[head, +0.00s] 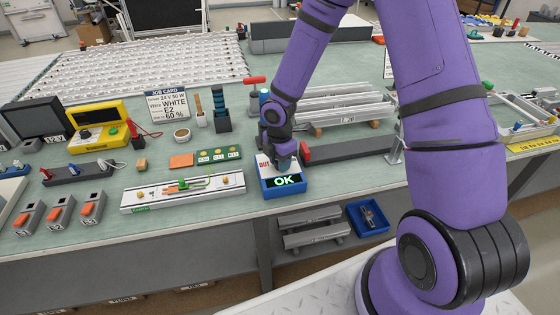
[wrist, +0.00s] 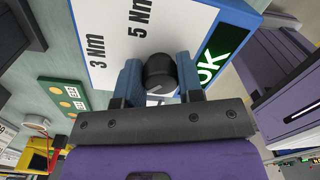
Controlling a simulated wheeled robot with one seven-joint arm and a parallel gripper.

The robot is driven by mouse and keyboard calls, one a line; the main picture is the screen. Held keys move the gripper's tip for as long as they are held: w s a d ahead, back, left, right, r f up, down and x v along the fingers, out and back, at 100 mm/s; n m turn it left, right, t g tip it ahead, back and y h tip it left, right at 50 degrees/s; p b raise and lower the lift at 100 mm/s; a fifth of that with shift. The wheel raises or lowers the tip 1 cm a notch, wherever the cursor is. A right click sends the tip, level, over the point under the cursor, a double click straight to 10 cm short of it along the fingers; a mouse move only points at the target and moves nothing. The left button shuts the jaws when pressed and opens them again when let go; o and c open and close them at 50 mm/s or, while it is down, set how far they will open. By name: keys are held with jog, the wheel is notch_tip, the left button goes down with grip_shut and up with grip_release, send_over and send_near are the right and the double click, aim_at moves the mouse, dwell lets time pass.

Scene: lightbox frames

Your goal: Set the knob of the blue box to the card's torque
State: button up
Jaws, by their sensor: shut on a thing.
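The blue box (head: 270,194) stands near the front edge of the bench, with a lit green OK display (head: 284,181). In the wrist view its white face (wrist: 95,20) reads 3 Nm and 5 Nm; other markings are hidden. My gripper (head: 284,164) is over the box, its two blue fingers shut on the black knob (wrist: 159,70). A short pale mark shows on the knob, but I cannot tell which label it points to. The job card (head: 168,106) stands behind to the left; it shows WHITE, E2 and 60 %, and I cannot read a torque on it.
A white rail with terminals (head: 150,200) lies left of the box, and a green board (head: 218,154) behind it. A dark grey bar with a red end (head: 350,148) lies to the right. A yellow meter (head: 97,127) stands at the left.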

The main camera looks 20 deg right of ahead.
jog(key=m, duration=0.4)
jog(key=shift+m, duration=0.4)
jog(key=m, duration=0.5)
jog(key=shift+s, duration=0.1)
jog(key=m, duration=0.5)
jog(key=shift+m, duration=2.7)
jog(key=shift+a, duration=0.1)
jog(key=o, duration=0.9)
